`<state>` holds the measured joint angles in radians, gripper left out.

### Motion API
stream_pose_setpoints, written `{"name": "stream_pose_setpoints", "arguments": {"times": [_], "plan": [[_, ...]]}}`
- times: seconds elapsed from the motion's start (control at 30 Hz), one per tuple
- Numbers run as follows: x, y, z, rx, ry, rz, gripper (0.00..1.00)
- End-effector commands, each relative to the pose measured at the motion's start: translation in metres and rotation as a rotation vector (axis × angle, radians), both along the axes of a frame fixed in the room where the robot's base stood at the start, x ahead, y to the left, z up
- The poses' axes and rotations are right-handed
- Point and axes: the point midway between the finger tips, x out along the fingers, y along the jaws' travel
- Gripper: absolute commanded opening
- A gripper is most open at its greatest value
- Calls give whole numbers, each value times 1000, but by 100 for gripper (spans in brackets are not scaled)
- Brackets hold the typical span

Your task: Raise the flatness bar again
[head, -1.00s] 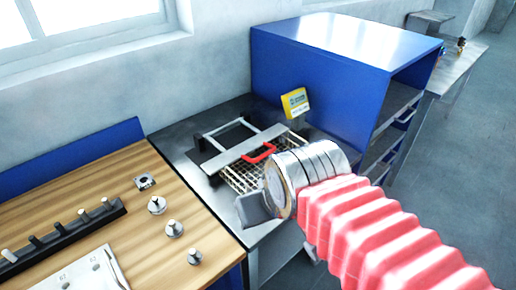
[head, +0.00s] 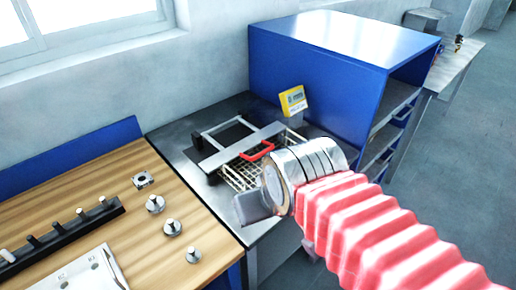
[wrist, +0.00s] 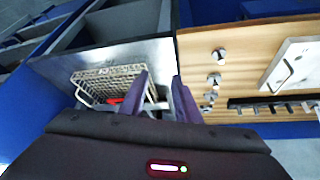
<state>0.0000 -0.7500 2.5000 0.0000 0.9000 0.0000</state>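The flatness bar (head: 240,150) is a flat grey bar with a red handle (head: 257,151). In the head view it lies across the wire mesh belt (head: 240,178) on the grey bench; I cannot tell if it touches the mesh. The red handle also shows there (wrist: 115,100), just left of the left finger and partly hidden. In the head view my gripper is in front of the belt, apart from the handle, its fingertips mostly hidden.
A yellow gauge (head: 293,100) stands behind the belt. A blue open-fronted cabinet (head: 320,70) rises behind and to the right. A wooden bench (head: 100,215) on the left carries metal knobs (head: 172,227), a dark pin rack (head: 60,232) and a white plate.

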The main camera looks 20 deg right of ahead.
Motion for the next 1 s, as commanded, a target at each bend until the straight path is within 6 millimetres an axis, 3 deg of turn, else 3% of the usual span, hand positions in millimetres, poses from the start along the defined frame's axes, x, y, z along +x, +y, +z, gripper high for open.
{"name": "stream_pose_setpoints", "arguments": {"times": [0.57, 0.77, 1.0], "plan": [[0, 0, -2, 9, 12, -3, 29], [-1, 5, -24, 97, 103, -24, 29], [3, 19, -56, 320, 240, -69, 29]]}}
